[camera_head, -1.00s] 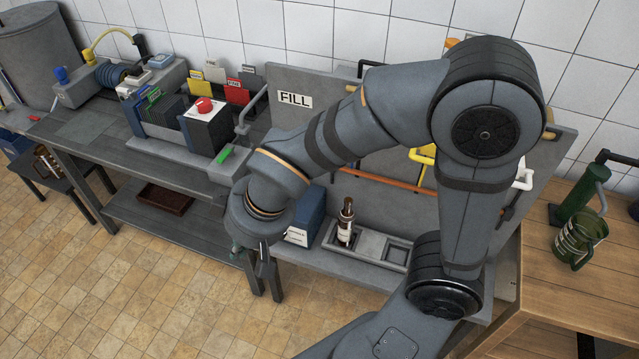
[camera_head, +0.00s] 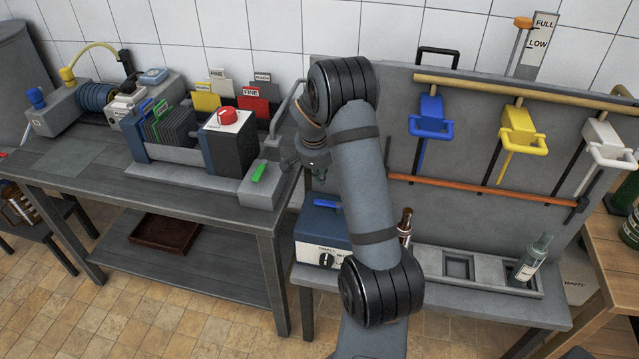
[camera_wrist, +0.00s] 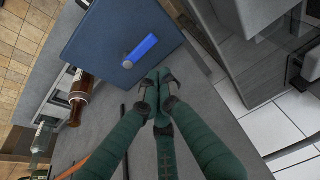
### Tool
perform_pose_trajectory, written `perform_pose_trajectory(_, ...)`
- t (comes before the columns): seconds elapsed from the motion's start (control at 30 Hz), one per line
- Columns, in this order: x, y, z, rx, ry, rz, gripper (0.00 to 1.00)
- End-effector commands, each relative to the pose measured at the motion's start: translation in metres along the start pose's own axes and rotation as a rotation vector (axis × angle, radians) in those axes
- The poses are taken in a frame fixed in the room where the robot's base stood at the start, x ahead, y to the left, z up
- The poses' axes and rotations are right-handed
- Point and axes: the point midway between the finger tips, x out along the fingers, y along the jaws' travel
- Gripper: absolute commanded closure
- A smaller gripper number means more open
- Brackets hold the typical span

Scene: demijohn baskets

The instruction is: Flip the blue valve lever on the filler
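The blue valve (camera_head: 430,112) hangs at the left of the row on the grey filler panel (camera_head: 470,210), with a blue loop-shaped lever (camera_head: 434,131) at its lower front. It is not in the wrist view. My gripper (camera_wrist: 158,82) has its dark green fingers together at the tips, with nothing seen between them. In the head view my gripper is mostly hidden behind my arm, left of the blue valve and apart from it. In the wrist view the fingertips appear near a blue box (camera_wrist: 100,38) with a small blue lever (camera_wrist: 142,48) on top.
A yellow valve (camera_head: 517,125) and a white valve (camera_head: 603,140) hang right of the blue one. An orange rail (camera_head: 470,188) runs below them. A brown bottle (camera_wrist: 80,92) and a clear bottle (camera_head: 533,260) stand in the lower tray. A filter unit (camera_head: 230,140) stands left.

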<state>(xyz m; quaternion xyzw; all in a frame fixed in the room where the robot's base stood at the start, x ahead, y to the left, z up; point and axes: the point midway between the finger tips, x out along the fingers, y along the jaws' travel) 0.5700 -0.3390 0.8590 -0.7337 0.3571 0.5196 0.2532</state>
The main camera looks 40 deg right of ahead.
Motion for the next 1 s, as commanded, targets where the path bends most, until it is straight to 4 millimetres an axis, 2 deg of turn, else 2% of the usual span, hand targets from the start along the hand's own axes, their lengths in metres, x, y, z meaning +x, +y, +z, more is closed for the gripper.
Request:
perform_pose_trajectory(0.3, 0.055, 0.000, 0.002, -0.002, -0.004, 0.001, 1.00)
perform_pose_trajectory(0.5, 0.077, -0.001, 0.001, -0.002, -0.002, -0.001, 1.00)
perform_pose_trajectory(0.67, 0.083, -0.001, 0.001, -0.003, -0.001, -0.002, 1.00)
perform_pose_trajectory(1.0, 0.083, -0.002, 0.001, -0.006, -0.001, -0.003, 1.00)
